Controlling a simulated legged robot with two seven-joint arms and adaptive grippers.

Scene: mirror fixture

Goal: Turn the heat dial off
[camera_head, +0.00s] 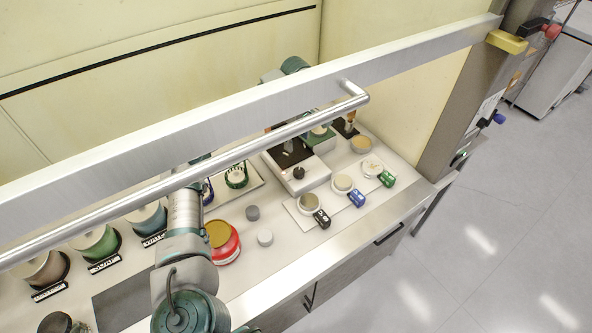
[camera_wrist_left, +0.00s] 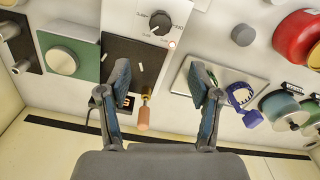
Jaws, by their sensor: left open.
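A black dial (camera_head: 298,172) is on the front of a white hot-plate unit (camera_head: 304,184). The unit's black top plate (camera_wrist_left: 134,50) lies between the dial and my gripper. My left gripper (camera_wrist_left: 160,80) is open and empty, with its fingers apart and clear of the dial. In the head view the bar hides its fingers. My right gripper is not in view.
A metal sash bar with a round handle (camera_head: 352,90) crosses the head view above the bench. An orange-handled tool (camera_wrist_left: 144,112) is near my fingers. A red container (camera_head: 222,240) and several labelled jars stand on the left. Small round pots (camera_head: 342,183) stand right of the unit.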

